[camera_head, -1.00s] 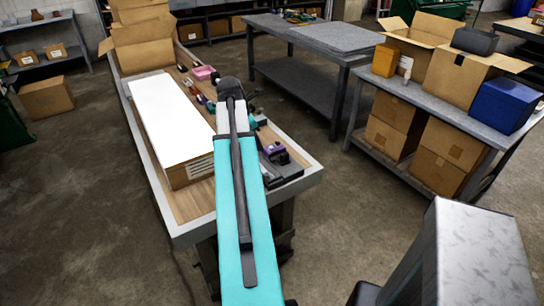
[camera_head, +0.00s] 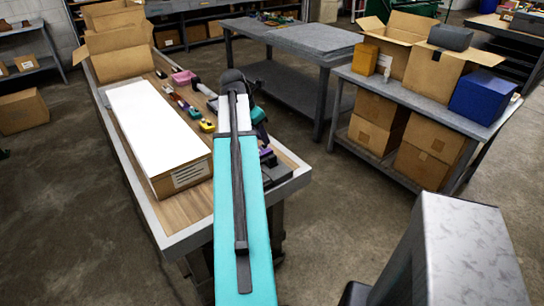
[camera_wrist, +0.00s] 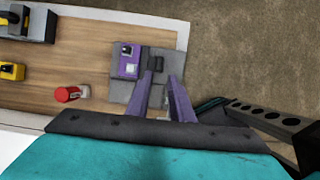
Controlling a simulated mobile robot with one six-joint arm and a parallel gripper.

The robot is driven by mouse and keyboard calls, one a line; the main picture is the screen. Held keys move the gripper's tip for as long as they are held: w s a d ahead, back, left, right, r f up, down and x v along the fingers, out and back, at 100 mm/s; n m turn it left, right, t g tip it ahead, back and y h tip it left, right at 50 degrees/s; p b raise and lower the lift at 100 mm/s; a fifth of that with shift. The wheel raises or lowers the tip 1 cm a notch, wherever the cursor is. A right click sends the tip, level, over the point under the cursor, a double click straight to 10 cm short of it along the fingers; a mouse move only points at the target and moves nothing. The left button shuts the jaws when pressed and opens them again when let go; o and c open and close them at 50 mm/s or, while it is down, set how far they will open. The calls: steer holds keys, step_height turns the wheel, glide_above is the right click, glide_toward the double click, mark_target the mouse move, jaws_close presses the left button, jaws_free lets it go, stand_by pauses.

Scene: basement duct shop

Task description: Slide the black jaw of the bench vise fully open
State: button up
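The bench vise (camera_head: 278,169) is near the front right corner of the wooden workbench, partly hidden behind my arm in the head view. In the wrist view the vise (camera_wrist: 118,88) is a low grey body with a purple block (camera_wrist: 128,60) at its left. A small black jaw (camera_wrist: 155,63) stands right of that block, with a gap between them. My gripper (camera_wrist: 163,77) has two purple fingers spread apart. Its fingertips appear just below the black jaw in the picture. I cannot tell whether they touch it. In the head view my arm hides the fingers.
A long white-topped box (camera_head: 155,125) lies left of the vise on the workbench (camera_head: 160,215). Several small tools and a red cylinder (camera_wrist: 68,94) lie nearby. A grey table (camera_head: 345,75) with cartons stands to the right. Floor is clear between the tables.

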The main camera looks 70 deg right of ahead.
mark_target(273, 156)
steer(key=shift+p+x, duration=1.3)
steer(key=shift+x, duration=5.2)
steer(key=shift+w, duration=0.1)
steer(key=shift+c, duration=0.4)
jaws_close()
